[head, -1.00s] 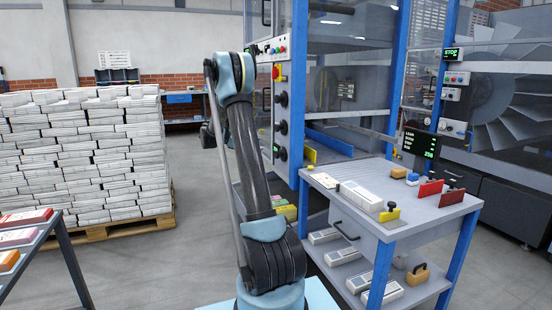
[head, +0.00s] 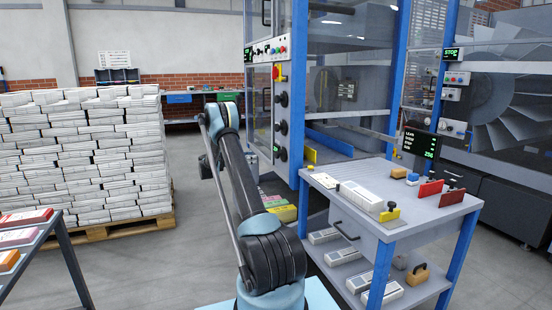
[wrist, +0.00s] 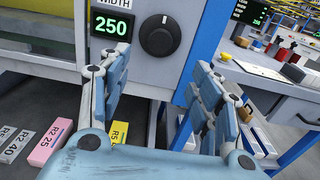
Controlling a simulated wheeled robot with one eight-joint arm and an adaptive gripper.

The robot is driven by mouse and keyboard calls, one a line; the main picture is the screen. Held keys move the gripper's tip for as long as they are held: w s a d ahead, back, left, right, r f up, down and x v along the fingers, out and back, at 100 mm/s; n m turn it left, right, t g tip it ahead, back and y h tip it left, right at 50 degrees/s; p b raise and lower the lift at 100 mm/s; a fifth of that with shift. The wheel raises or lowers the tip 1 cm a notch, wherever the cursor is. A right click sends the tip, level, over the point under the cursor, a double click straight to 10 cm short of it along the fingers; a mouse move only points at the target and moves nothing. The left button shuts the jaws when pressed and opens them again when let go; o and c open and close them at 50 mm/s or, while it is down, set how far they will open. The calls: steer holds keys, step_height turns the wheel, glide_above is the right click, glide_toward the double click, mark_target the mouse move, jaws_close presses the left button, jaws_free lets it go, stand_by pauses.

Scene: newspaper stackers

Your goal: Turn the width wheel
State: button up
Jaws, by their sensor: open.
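The width wheel (wrist: 160,36) is a round black knob with a light mark, on the machine's grey panel in the wrist view. A display (wrist: 110,26) labelled WIDTH, reading 250 in green, sits left of it. My gripper (wrist: 150,76) is open and empty, with one finger at lower left and the other at lower right of the wheel. The wheel shows above the gap between the fingertips, apart from them. In the head view several black knobs line the machine's front column, the lowest (head: 283,154) beside a small green display. My gripper is mostly hidden behind my arm there.
A blue post (wrist: 208,38) stands right of the wheel. A grey workbench (head: 345,222) with blue legs holds blocks and clamps. Coloured labelled blocks (wrist: 48,142) lie below the panel. A pallet stack of newspapers (head: 85,150) stands left; floor between is clear.

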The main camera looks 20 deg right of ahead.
mark_target(277, 154)
steer(key=d, duration=1.6)
steer(key=shift+w+d, duration=0.15)
steer(key=shift+w, duration=0.15)
steer(key=shift+c, duration=0.6)
steer(key=c, duration=0.9)
